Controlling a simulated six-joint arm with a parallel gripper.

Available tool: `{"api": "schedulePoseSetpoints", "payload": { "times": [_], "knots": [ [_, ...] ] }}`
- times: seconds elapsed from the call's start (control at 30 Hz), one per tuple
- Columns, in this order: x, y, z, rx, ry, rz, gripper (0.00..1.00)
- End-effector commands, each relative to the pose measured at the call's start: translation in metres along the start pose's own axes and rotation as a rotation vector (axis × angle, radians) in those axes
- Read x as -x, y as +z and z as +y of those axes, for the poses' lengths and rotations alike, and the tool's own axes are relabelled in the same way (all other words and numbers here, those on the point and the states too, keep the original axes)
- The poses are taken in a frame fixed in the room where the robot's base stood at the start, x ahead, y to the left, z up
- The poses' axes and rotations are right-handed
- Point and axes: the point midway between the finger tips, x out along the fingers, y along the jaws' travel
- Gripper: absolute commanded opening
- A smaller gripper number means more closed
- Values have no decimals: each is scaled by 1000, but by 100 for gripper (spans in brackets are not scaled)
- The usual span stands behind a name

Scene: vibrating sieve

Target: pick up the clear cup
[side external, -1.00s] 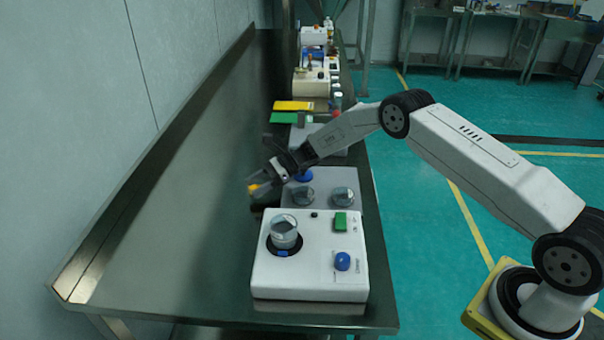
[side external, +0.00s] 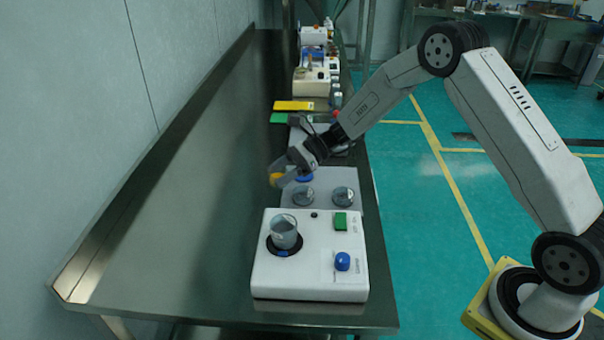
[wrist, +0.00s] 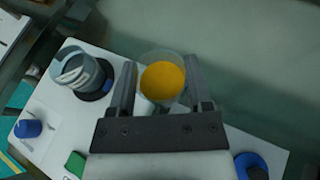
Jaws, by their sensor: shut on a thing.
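My gripper (wrist: 160,92) is shut on a clear cup (wrist: 146,60) with yellow material inside. One finger is on each side of the cup in the wrist view. In the side external view my gripper (side external: 284,170) is at the far left corner of the grey tray, and the yellow contents of the cup show at its tip. The cup appears held up; the gap beneath it cannot be judged. A second cup (side external: 284,232), clear with grey contents, stands on the black disc of the white machine; it also shows in the wrist view (wrist: 72,70).
The white machine (side external: 310,285) has a green button (side external: 340,221) and a blue knob (side external: 342,261). The bench's left side is clear.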

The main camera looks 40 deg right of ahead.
Motion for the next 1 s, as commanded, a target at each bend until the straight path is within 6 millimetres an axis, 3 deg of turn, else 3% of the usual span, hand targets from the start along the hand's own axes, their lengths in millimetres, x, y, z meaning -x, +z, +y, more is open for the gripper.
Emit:
{"api": "schedulePoseSetpoints", "payload": {
  "times": [0.4, 1.0],
  "knots": [
    [22, 11, 38, 0, 0, 0, 7],
    [26, 13, 46, 0, 0, 0, 7]
  ]
}}
